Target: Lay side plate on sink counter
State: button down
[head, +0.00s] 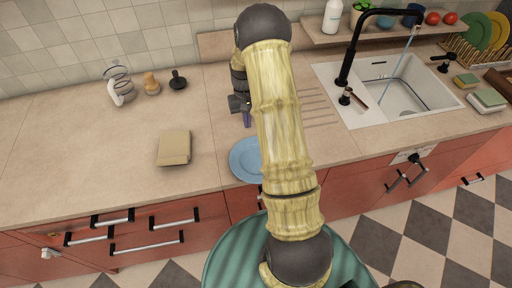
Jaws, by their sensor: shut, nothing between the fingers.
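A light blue side plate (243,158) lies flat on the sink counter (75,150), near its front edge. My own arm hides the plate's right part. My gripper (246,121) points down over the counter, behind the plate in the picture and apart from it. Its fingers look shut and empty, though they are small and partly hidden by my arm. The sink (400,92), with a black faucet and running water, is set into the counter on the right.
A folded tan cloth (174,148) lies left of the plate. A glass jar (119,84), a wooden shaker (151,84) and a black item (177,81) stand near the wall. Sponges (488,98) and a dish rack (478,52) are at the right. The left counter is mostly clear.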

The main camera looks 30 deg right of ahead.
aim_at(245, 159)
jog(key=shift+s, duration=0.1)
dwell(0.3)
jog(key=s+a+p, duration=0.1)
jog(key=s, duration=0.3)
jog(key=s+a+p, duration=0.1)
jog(key=s, duration=0.2)
jog(key=s+a+p, duration=0.1)
jog(key=s, duration=0.3)
jog(key=shift+s+r+p, duration=0.15)
jog(key=shift+s+p, duration=0.15)
jog(key=shift+p, duration=0.1)
jog(key=shift+f+p, duration=0.4)
jog(key=shift+f, duration=0.15)
jog(key=shift+w+f+b, duration=0.1)
jog(key=shift+f+b, duration=0.25)
jog(key=shift+f, duration=0.1)
jog(key=shift+s, duration=0.25)
